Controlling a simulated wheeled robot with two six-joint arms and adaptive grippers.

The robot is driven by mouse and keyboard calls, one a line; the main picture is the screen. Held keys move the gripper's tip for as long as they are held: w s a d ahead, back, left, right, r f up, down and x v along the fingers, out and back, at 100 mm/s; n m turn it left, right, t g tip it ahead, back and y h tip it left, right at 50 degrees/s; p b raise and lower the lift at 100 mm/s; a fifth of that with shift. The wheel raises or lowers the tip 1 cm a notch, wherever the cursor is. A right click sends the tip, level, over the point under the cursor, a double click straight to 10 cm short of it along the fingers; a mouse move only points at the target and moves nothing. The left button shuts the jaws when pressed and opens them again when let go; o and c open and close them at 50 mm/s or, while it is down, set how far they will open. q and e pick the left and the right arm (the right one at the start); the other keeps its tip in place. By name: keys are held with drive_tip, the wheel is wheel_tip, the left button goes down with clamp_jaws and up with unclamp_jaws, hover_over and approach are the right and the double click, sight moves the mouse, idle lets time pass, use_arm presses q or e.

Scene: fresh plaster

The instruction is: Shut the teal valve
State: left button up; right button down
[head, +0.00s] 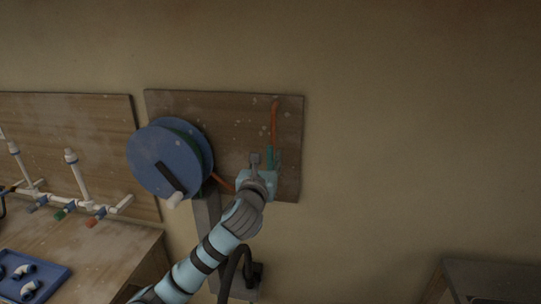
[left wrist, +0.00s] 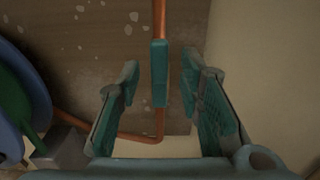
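The teal valve handle (left wrist: 159,72) is an upright bar on a copper pipe (left wrist: 158,18), lined up with the pipe. In the head view the teal valve (head: 269,153) is partly hidden by my left gripper (head: 265,164), which is in front of the board. In the left wrist view my left gripper (left wrist: 158,82) is open, with one finger on each side of the handle. Gaps show between the handle and both fingers; the right one looks narrower. My right gripper is not in view.
A blue hose reel (head: 160,150) with a crank is left of the valve on the wooden board (head: 240,110). White pipes with small coloured valves (head: 66,208) and a blue tray (head: 50,270) are at the left. The wall to the right is bare.

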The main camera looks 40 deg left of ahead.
use_arm(q)
drive_tip(key=v, duration=1)
drive_tip(key=shift+s, duration=0.2)
